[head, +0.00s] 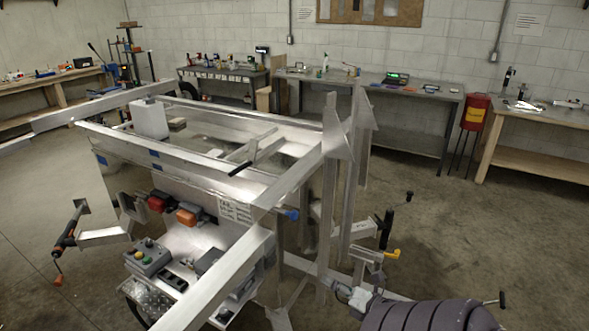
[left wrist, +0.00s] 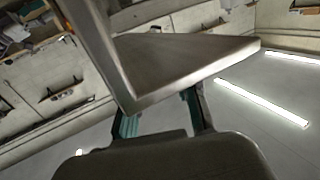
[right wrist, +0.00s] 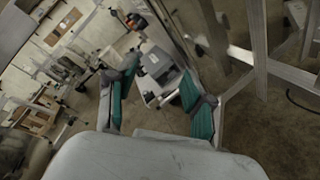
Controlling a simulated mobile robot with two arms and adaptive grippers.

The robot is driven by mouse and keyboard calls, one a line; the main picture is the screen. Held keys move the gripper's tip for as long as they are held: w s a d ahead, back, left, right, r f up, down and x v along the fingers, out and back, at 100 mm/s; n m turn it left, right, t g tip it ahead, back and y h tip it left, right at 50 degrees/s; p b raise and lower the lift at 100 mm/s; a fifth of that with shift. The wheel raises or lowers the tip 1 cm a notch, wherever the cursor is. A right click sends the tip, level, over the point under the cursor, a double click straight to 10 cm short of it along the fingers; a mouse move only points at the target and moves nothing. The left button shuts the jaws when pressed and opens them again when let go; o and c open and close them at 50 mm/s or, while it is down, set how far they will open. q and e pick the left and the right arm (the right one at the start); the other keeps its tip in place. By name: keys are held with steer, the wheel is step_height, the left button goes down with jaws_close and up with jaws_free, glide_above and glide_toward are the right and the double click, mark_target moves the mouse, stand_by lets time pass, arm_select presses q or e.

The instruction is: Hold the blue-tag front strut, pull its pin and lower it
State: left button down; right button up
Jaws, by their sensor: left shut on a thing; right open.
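In the left wrist view my left gripper (left wrist: 162,108) is shut on a bare metal angle-shaped piece (left wrist: 175,65), with a teal finger pad showing on each side. This looks like a strut, but no blue tag shows on it there. I cannot make out the left gripper in the head view. A small blue piece (head: 290,214) shows at the near right corner of the trailer frame (head: 215,165); whether it is a tag or a pin end I cannot tell. My right gripper (head: 350,295) is low beside the upright posts; in the right wrist view (right wrist: 160,82) it is open and empty.
Upright posts with pointed plates (head: 345,140) stand at the trailer's right. A button box (head: 148,258) is at the near side. A clamp with a yellow handle (head: 391,253) is near my right arm. Benches line the back wall.

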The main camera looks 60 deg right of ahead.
step_height(320, 180, up, 13)
steer(key=n+t+y, duration=0.2)
steer(key=n, duration=0.5)
steer(key=n+y, duration=0.3)
steer(key=n, duration=0.3)
glide_toward(297, 216)
steer(key=shift+n, duration=0.3)
steer(key=w, duration=0.6)
steer(key=w+a, duration=0.1)
steer(key=w, duration=0.2)
steer(key=shift+w, duration=0.2)
steer(key=shift+w+a, duration=0.1)
steer(key=shift+w, duration=0.5)
jaws_close()
